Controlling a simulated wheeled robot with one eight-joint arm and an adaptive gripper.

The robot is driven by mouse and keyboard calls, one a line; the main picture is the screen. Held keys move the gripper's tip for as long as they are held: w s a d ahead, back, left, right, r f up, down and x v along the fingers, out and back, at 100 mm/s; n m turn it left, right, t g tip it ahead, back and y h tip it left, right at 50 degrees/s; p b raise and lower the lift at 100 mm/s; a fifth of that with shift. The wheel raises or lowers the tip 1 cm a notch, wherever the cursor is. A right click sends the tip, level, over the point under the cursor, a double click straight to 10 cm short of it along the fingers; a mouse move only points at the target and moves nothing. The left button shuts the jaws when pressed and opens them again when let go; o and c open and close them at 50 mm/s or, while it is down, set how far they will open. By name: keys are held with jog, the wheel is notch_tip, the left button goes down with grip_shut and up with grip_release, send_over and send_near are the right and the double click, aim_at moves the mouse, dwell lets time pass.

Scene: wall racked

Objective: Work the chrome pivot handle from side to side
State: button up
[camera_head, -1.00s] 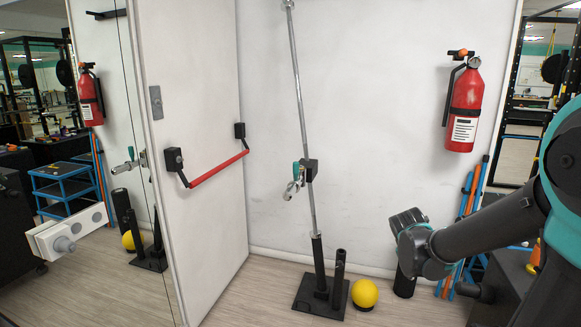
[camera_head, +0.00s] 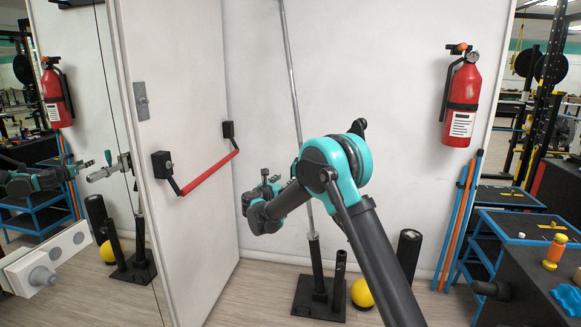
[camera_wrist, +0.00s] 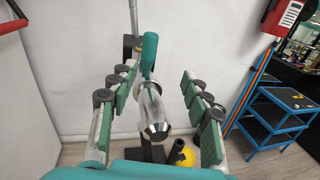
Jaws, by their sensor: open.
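The chrome pivot handle (camera_wrist: 151,112) shows in the wrist view, pointing toward the camera, with a teal lever (camera_wrist: 149,55) above it. It is mounted on an upright metal pole (camera_head: 292,70) on a black base (camera_head: 318,300). My gripper (camera_wrist: 157,95) is open, with green-padded fingers on both sides of the handle. Gaps show between the fingers and the chrome; no contact is visible. In the head view my gripper (camera_head: 270,188) is in front of the pole, and my arm and gripper mostly hide the handle there.
A white door (camera_head: 180,90) with a red push bar (camera_head: 210,173) stands left of the pole. A yellow ball (camera_head: 362,293) lies by the base. A fire extinguisher (camera_head: 461,100) hangs on the right wall. A blue shelf cart (camera_head: 510,225) stands at the right.

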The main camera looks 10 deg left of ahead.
jog(key=shift+n, duration=0.4)
jog(key=x, duration=0.5)
jog(key=a+x, duration=0.1)
jog(key=x, duration=0.5)
jog(key=a+x, duration=0.1)
jog(key=x, duration=0.5)
jog(key=shift+w+r, duration=0.15)
jog(key=shift+w, duration=0.2)
jog(key=shift+c, duration=0.3)
grip_shut()
jog(key=shift+d, duration=0.1)
